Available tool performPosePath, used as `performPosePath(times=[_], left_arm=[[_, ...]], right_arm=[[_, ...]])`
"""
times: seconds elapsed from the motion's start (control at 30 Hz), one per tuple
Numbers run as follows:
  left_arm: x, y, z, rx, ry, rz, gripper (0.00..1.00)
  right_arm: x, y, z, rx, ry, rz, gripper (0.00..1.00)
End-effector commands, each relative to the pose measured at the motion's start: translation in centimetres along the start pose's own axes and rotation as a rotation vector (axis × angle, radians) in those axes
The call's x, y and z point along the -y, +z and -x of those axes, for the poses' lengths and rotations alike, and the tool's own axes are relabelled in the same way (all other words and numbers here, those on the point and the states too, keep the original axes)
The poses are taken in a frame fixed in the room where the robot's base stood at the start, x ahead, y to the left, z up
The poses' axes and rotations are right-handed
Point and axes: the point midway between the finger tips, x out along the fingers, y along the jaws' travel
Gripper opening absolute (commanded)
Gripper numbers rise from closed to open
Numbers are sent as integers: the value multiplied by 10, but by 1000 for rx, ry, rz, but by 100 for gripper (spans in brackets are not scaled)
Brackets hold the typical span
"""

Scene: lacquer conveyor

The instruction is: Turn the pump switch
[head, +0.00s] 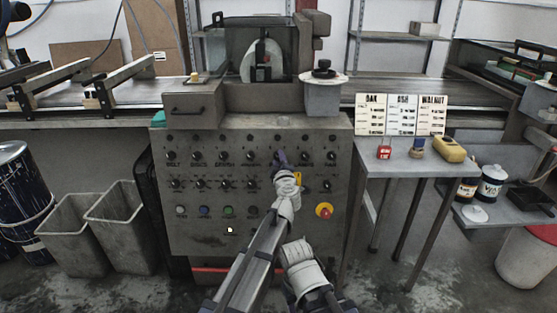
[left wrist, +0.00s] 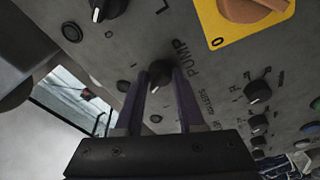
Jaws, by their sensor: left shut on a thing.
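The pump switch is a black rotary knob (left wrist: 160,72) on the grey control panel (head: 200,238). The word PUMP is printed beside it in the left wrist view. My left gripper (head: 281,160) reaches up to the panel's upper knob row. In the left wrist view its two purple fingers (left wrist: 162,80) are shut on the knob, one on each side. In the head view the gripper hides this knob. The knob's pointer angle cannot be told clearly. My right gripper is not in view.
A yellow plate (left wrist: 213,30) with an orange rotary switch (left wrist: 250,8) sits close to the pump knob. Several other black knobs surround it. A red emergency button (head: 324,210) is lower right. Grey bins (head: 75,232) stand left, a small table (head: 395,160) right.

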Motion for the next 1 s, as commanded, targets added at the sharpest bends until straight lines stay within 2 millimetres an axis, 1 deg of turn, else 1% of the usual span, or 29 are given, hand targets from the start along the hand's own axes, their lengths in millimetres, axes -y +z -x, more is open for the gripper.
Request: performPosePath(times=[0.3,0.7,0.73,0.9,1.0], left_arm=[[0,0,0,-5,-11,65,0],[0,0,0,-5,-12,71,0],[0,0,0,-5,-12,71,39],[0,0,0,-5,-12,70,58],[0,0,0,-5,-12,70,68]], right_arm=[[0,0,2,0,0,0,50],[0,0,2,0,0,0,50],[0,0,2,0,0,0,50],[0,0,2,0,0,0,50],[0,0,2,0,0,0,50]])
